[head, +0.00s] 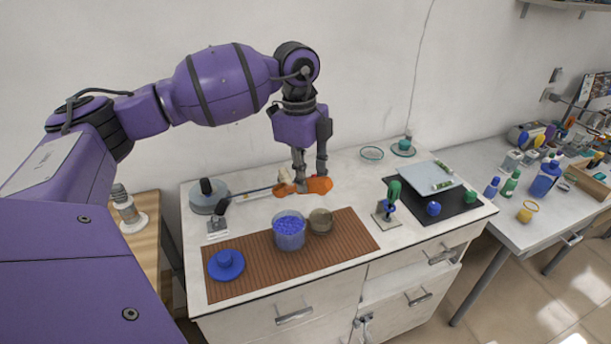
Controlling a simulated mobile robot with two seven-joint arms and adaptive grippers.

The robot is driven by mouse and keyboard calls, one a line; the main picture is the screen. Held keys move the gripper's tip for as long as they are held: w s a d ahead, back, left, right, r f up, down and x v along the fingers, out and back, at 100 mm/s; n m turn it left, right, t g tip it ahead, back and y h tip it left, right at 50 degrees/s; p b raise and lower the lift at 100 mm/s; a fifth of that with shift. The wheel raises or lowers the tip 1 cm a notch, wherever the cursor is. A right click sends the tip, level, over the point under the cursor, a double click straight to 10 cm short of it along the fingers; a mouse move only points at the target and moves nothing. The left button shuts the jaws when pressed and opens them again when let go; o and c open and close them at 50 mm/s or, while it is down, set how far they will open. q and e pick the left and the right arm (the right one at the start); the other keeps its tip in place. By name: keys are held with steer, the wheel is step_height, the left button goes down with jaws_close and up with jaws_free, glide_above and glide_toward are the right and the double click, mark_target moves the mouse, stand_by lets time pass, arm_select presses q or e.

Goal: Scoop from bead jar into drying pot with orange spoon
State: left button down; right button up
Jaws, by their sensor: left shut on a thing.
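The bead jar (289,238), a clear jar with blue beads in it, stands on a brown slatted mat (350,245). A small brownish pot (321,221), which looks like the drying pot, stands close at its right. My left gripper (309,178) points down behind the jar and pot. It is shut on the orange spoon (320,185), which lies roughly level across the fingers. I cannot tell whether the spoon touches the table or holds any beads. My right gripper is not in view.
A blue lid (226,266) lies on the mat's left. Behind it are a round grey device (207,197) and a thin rod. A green-handled tool (387,205) stands right of the mat, near a dark pad (460,212) with a pale plate. A side table with bottles is at right.

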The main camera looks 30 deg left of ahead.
mark_target(298, 193)
arm_select(q)
steer(key=shift+d+r, duration=0.1)
steer(key=shift+r, duration=0.05)
steer(key=shift+a+f+h, duration=0.3)
steer(key=shift+f, duration=0.4)
steer(key=shift+a+f+h, duration=0.3)
steer(key=shift+f+h, duration=0.15)
steer(key=shift+f, duration=0.1)
steer(key=shift+a+f+h, duration=0.3)
steer(key=shift+f+h, duration=0.15)
steer(key=shift+f, duration=0.1)
steer(key=shift+a+f+h, duration=0.3)
steer(key=shift+f+h, duration=0.2)
steer(key=shift+f, duration=0.2)
steer(key=shift+f+b, duration=0.35)
steer(key=shift+f, duration=0.25)
step_height(298, 193, down, 5)
steer(key=shift+f+b, duration=0.1)
steer(key=shift+b, duration=0.3)
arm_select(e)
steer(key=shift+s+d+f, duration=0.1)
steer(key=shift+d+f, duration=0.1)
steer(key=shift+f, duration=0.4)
